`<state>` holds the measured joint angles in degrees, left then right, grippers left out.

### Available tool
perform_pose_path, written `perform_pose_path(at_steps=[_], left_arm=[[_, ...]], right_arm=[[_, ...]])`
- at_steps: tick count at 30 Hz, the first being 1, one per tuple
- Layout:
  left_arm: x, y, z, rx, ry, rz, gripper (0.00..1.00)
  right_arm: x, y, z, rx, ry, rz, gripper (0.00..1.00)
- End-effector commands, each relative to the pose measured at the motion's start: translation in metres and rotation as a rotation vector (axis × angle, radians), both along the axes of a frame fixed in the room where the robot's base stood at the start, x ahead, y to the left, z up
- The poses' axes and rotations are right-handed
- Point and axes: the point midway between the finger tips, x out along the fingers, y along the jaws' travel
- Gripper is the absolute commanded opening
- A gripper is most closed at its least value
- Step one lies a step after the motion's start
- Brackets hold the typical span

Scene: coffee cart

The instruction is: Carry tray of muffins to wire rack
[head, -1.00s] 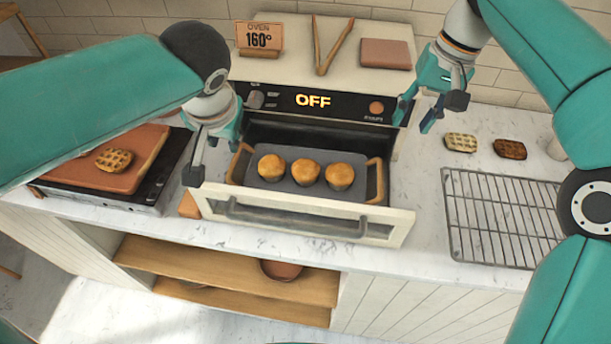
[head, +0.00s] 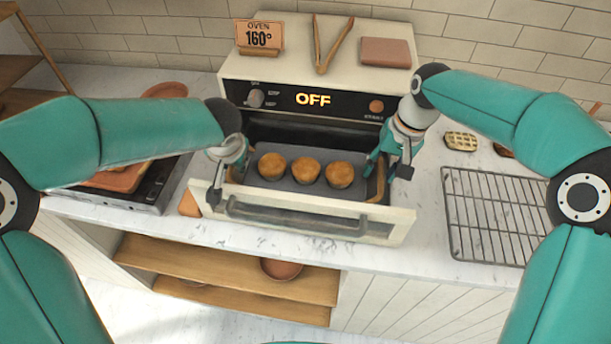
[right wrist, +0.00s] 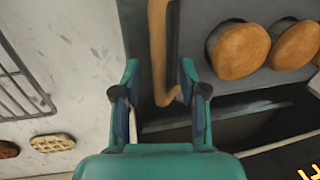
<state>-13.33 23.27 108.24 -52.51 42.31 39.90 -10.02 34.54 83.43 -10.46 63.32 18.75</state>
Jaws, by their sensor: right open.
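The dark grey tray (head: 290,188) with three muffins (head: 305,170) sits in the opened oven front (head: 310,225). In the right wrist view, the tray's wooden right handle (right wrist: 158,50) lies between the fingers of my right gripper (right wrist: 160,82), which is open around it. In the head view my right gripper (head: 380,172) is at the tray's right end. My left gripper (head: 228,178) is at the tray's left end and hides the left handle; its jaws are unclear. The wire rack (head: 495,215) lies flat on the counter to the right of the oven.
Waffles (head: 460,141) lie behind the rack. A hot plate (head: 150,195) with a brown board stands left of the oven. The oven top holds a sign (head: 260,37), tongs (head: 325,45) and a brown block (head: 386,51). Bare counter (head: 425,215) lies between oven and rack.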

Motion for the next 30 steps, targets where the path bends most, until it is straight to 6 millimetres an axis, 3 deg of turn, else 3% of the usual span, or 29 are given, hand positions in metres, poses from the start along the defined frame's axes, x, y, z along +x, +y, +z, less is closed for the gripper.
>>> perform_pose_path(at_steps=[13,18,21,30], left_arm=[[0.0036,0.0009,-0.0077,-0.001,-0.001,-0.001,0.26],[0.0035,0.0006,-0.0075,-0.001,-0.001,-0.001,0.00],[0.0035,0.0004,-0.0076,-0.001,-0.001,-0.001,0.00],[0.0035,0.0002,-0.0075,0.000,-0.001,-0.002,0.00]], right_arm=[[0.0000,0.0012,-0.0082,0.000,-0.001,-0.001,0.42],[0.0000,0.0009,-0.0081,0.000,-0.001,-0.001,0.14],[-0.0001,0.0009,-0.0080,0.000,-0.001,-0.001,0.00],[-0.0002,0.0007,-0.0078,0.001,-0.001,-0.002,0.00]])
